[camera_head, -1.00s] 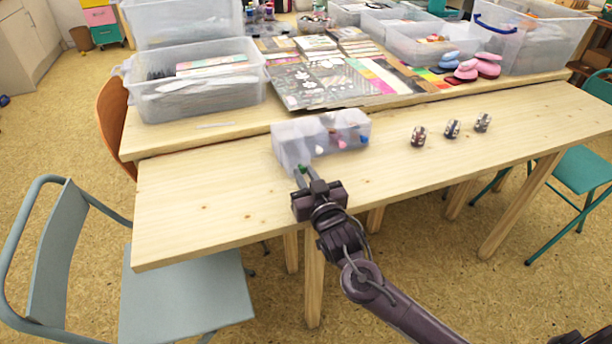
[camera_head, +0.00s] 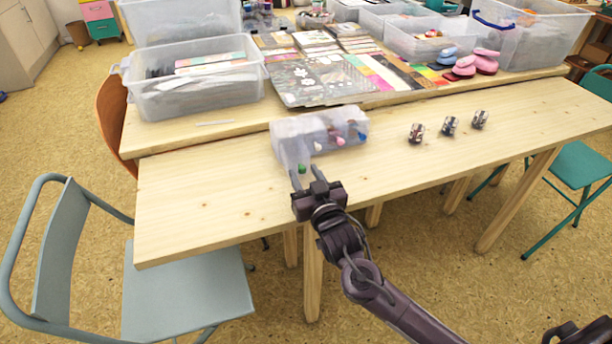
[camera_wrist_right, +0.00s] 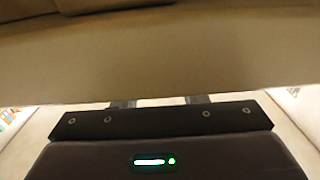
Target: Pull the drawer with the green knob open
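The small translucent drawer box (camera_head: 318,130) stands on the front table, with several coloured knobs along its front. The green knob (camera_head: 302,169) is at its left end. The drawer (camera_head: 291,153) behind that knob seems to stick out past the rest of the front, toward me. My right gripper (camera_head: 307,175) is at the green knob with its two fingers spread apart, one to each side; I see a gap between fingers and knob. In the right wrist view its fingers also show far apart, before a blurred tan surface. My left gripper is not in view.
Several small patterned stamps (camera_head: 449,126) stand on the table right of the box. Behind are a large clear bin (camera_head: 195,95), sheets and pink and blue inkpads (camera_head: 487,62). The front table (camera_head: 215,205) is bare left of the box. A grey chair (camera_head: 180,290) stands at front left.

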